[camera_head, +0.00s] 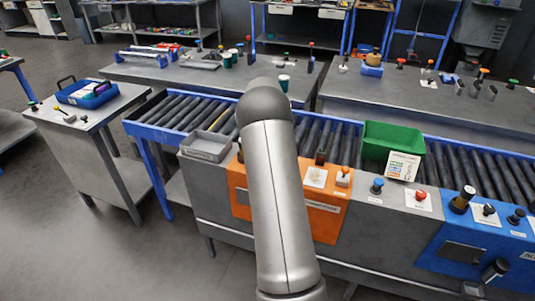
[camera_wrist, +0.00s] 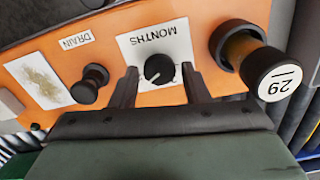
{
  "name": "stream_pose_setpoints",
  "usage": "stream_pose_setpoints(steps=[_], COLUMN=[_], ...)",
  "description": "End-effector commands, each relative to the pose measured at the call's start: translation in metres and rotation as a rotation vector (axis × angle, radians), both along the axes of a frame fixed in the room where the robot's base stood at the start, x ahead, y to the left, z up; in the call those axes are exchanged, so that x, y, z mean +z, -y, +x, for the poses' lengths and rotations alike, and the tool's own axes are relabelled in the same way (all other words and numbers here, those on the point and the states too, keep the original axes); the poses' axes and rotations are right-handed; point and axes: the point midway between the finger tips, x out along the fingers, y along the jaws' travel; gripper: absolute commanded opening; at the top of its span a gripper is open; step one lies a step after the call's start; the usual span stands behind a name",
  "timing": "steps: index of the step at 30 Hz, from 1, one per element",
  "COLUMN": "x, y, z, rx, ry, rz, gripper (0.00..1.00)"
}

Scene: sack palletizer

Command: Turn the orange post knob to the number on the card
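In the wrist view, my gripper (camera_wrist: 160,84) points at an orange panel (camera_wrist: 110,50). Its two dark fingers are apart, with a small black dial (camera_wrist: 158,69) marked with a white line between their tips in the picture; I cannot tell whether they touch it. The dial sits on a white plate labelled MONTHS, seen upside down. Right of it stands a post (camera_wrist: 240,50) with a brownish-orange stem and a black head whose white face bears a two-digit number, apparently 29. In the head view, my arm hides part of the orange panel (camera_head: 327,222); a white card (camera_head: 402,166) stands by the green bin.
A black knob (camera_wrist: 90,83) labelled DRAIN and a pale picture plate (camera_wrist: 38,80) sit left of the dial. The head view shows a green bin (camera_head: 393,136), a grey tray (camera_head: 205,147) and a blue panel (camera_head: 470,250) beside the roller conveyor (camera_head: 345,140).

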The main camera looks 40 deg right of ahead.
Motion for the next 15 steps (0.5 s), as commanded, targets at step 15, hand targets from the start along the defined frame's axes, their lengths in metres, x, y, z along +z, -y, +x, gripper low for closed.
stream_pose_setpoints(steps=[15], x=[0.018], y=[0.000], z=[0.000], rx=[0.002], ry=[0.002], rz=[-0.001], gripper=[0.54])
